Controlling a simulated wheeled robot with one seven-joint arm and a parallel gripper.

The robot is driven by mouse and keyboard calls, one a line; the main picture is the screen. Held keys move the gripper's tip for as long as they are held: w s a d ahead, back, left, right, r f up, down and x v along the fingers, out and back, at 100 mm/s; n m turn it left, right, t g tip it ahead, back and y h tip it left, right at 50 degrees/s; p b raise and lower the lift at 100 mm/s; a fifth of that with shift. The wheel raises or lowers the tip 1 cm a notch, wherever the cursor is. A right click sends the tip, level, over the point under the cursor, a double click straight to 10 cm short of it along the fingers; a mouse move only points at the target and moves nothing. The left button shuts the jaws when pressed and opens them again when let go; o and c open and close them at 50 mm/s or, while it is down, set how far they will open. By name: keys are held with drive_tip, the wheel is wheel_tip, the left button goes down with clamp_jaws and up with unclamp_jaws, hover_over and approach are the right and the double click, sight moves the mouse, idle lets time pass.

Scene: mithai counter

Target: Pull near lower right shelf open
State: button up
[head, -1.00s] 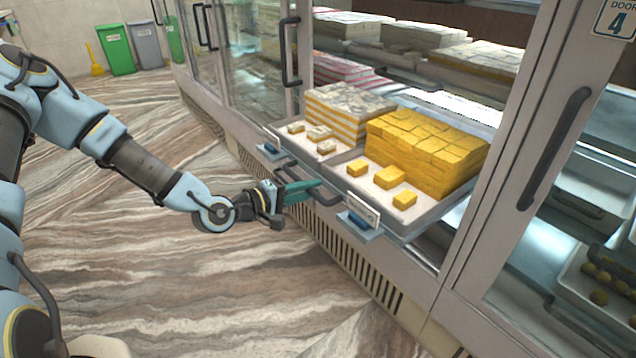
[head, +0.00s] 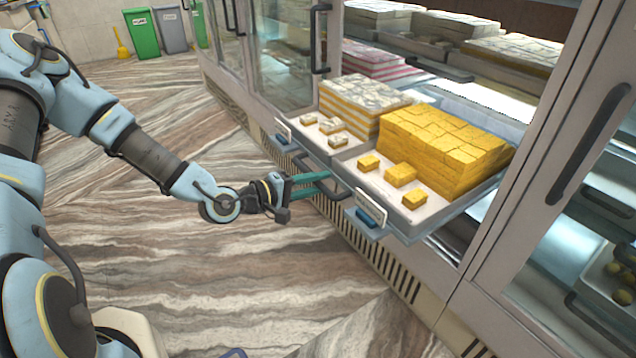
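The fingers appear shut on the handle; the contact itself is small and partly hidden.
A door frame (head: 545,140) with a dark vertical handle stands right of the shelf. Upper shelves (head: 440,68) hold more sweets. The marbled floor (head: 230,270) is clear in front of the case. Green (head: 142,33) and grey (head: 170,31) bins stand far left.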

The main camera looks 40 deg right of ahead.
drive_tip(key=shift+o, duration=1)
drive_tip(key=shift+a, duration=0.1)
drive_tip(key=v, duration=1)
drive_tip(key=shift+a, duration=0.3)
